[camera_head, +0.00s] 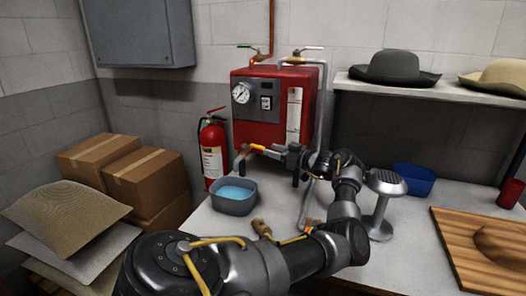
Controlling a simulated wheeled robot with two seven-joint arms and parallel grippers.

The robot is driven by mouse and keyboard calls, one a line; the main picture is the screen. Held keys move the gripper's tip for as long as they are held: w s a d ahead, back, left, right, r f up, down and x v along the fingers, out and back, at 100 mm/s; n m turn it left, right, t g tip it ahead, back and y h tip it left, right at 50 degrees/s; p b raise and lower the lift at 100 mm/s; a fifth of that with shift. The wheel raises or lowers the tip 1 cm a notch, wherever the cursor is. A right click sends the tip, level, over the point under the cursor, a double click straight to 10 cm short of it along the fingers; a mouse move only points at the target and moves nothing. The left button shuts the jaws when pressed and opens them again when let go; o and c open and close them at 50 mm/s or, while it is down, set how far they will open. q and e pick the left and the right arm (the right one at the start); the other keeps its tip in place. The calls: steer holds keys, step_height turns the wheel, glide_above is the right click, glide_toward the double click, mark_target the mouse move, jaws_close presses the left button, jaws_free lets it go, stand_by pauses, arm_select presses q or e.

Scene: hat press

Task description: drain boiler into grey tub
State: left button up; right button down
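The red boiler (258,125) stands at the back of the table, with a round gauge and a switch on its front. A drain tap with a yellow-orange handle (257,147) sticks out low on its front. The grey tub (235,207) stands below and in front of the tap, with blue water (233,193) in it. I see no clear stream falling. My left gripper (288,156) is at the boiler's lower front, close to the right of the tap handle. Its fingers are small and dark; I cannot tell whether they are open or touch the handle. My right gripper is not in view.
A fire extinguisher (213,152) stands left of the boiler, near cardboard boxes (145,181). Right of my arm are a metal stand with a round head (386,184), a blue bin (414,180) and a wooden board (465,255). Hats (394,66) lie on a shelf above.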

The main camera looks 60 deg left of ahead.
arm_select(q)
steer(key=shift+v, duration=1.75)
